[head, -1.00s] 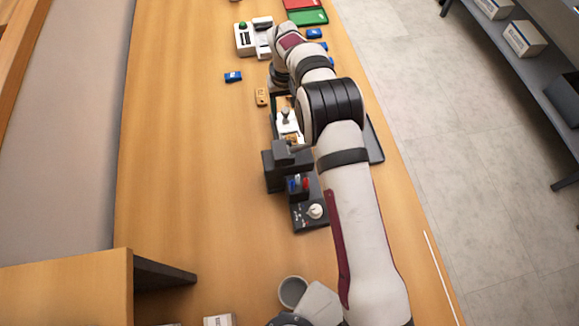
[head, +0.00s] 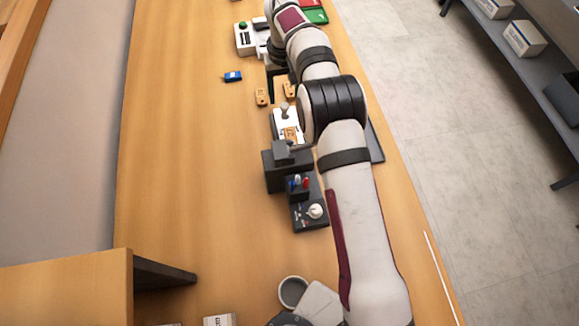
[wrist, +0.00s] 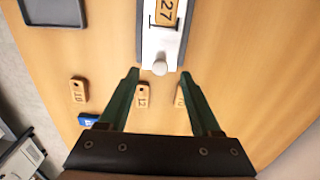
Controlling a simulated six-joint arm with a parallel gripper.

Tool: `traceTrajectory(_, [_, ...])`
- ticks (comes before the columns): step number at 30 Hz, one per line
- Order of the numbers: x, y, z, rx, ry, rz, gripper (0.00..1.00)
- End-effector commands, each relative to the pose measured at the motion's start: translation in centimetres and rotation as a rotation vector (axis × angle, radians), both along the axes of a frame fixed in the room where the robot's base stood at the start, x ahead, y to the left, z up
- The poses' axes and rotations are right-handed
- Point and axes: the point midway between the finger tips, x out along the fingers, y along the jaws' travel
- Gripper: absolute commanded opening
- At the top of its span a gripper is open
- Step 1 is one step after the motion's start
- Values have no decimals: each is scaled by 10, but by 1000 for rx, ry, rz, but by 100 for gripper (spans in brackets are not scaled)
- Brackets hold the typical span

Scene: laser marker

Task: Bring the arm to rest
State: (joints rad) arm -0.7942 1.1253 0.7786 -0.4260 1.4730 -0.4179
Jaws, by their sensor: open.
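My gripper (wrist: 160,72) is open and empty in the wrist view, its two dark green fingers spread wide above the table. The white fixture (wrist: 172,48) with a round knob lies beyond the fingertips and holds a wooden tag (wrist: 166,10) marked 27.
Loose wooden tags (wrist: 142,96) and a blue piece (wrist: 88,120) lie below and near the fingers. A grey tray (wrist: 54,24) is at upper left.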

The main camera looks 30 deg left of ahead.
Motion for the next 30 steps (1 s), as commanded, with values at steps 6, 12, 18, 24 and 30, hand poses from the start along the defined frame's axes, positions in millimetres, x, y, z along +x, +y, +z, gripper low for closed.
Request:
traceTrajectory(6, [0, 0, 12, 1, -2, 0, 65])
traceTrajectory(12, [0, 0, 12, 2, -2, 0, 65])
traceTrajectory(18, [7, -17, 30, 8, 1, -49, 65])
traceTrajectory(24, [-4, -166, 141, 43, 34, -433, 65])
traceTrajectory(30, [-132, -316, 186, 89, 77, -910, 65])
